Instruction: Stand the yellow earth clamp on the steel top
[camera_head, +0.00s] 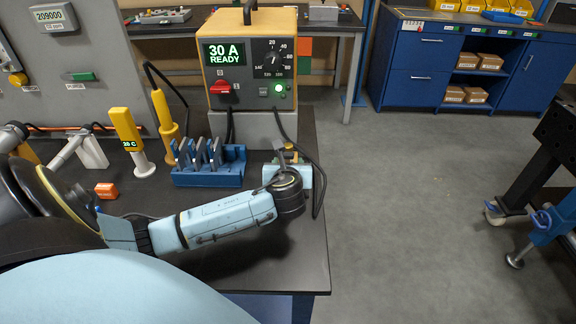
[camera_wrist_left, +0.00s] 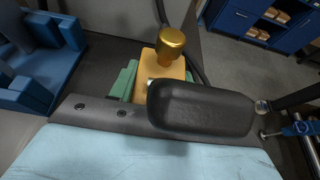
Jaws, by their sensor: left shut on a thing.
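The yellow earth clamp (camera_wrist_left: 150,88) shows in the left wrist view as a yellow block with a round brass knob on top. In the head view only a small yellow-brass part of it (camera_head: 291,155) shows behind my left wrist. My left gripper (camera_head: 288,168) is shut on it, near the right edge of the dark bench top (camera_head: 270,262). The dark gripper parts hide its lower side, so I cannot tell whether it touches the bench. My right gripper is in neither view.
A blue rack (camera_head: 208,168) with several grey-blue pieces stands left of my gripper. The yellow power unit (camera_head: 250,70) reading 30 A READY stands behind, with black cables hanging near the clamp. The front right bench top is clear.

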